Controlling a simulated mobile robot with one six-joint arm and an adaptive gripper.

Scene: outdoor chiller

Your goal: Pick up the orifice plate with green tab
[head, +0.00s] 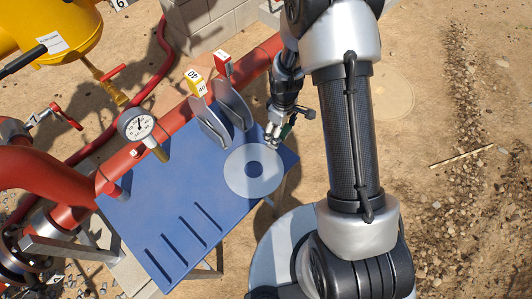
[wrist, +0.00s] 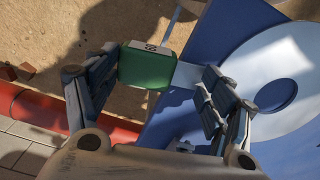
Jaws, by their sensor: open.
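The orifice plate (head: 237,181) is a pale grey disc with a round centre hole, lying flat at the right end of the blue table. Its green tab (head: 287,131) is partly hidden by my gripper (head: 273,135) in the head view. In the wrist view the green tab (wrist: 146,69) sticks out past the table edge, joined to the plate (wrist: 285,60) by a pale strip. My gripper (wrist: 158,75) is open, with one finger on each side of the tab and gaps visible. I cannot tell its exact height over the tab.
Two upright plates with a yellow tab (head: 195,82) and a red tab (head: 222,63) stand in the blue table (head: 160,205) close by. Empty slots are at its front left. Red pipe (head: 175,122) and a gauge (head: 137,124) run along the back.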

